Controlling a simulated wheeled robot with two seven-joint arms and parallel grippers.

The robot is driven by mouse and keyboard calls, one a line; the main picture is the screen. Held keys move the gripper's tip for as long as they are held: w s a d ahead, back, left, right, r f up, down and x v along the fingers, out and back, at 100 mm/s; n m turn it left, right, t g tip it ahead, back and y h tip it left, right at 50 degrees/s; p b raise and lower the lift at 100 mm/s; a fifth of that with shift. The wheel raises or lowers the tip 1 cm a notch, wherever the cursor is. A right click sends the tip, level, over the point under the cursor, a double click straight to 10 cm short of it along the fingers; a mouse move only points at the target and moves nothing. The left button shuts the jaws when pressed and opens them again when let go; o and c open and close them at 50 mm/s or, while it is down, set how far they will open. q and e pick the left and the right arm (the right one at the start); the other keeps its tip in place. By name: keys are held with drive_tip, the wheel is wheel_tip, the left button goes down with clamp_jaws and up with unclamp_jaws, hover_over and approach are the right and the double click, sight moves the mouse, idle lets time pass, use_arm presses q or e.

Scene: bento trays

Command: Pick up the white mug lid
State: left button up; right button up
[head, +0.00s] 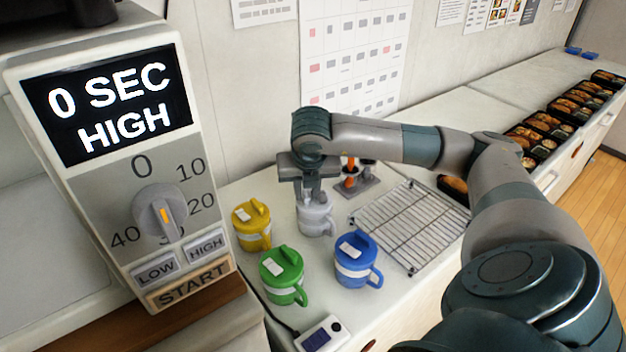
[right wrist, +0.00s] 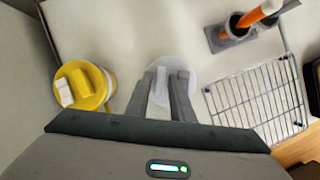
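The white mug (head: 315,222) stands upright on the white counter in the head view. Its pale round lid (right wrist: 171,76) with a raised tab shows from above in the right wrist view. My right gripper (head: 312,198) points straight down onto the lid from above. Its two fingers (right wrist: 170,84) lie close together on either side of the tab and appear shut on it. The lid appears to sit on the mug, and whether there is a gap is hidden by the fingers. My left gripper is not in view.
A yellow mug (head: 252,228), a green mug (head: 284,274) and a blue mug (head: 357,259) stand close around. A wire rack (head: 412,225) lies to the right and a utensil holder (head: 355,183) behind. A microwave (head: 110,150) fills the left. Bento trays (head: 560,115) line the far right counter.

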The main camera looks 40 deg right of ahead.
sight(314, 202)
clamp_jaws()
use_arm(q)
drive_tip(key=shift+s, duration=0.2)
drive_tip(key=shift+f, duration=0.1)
use_arm(e)
drive_tip(key=shift+r, duration=0.1)
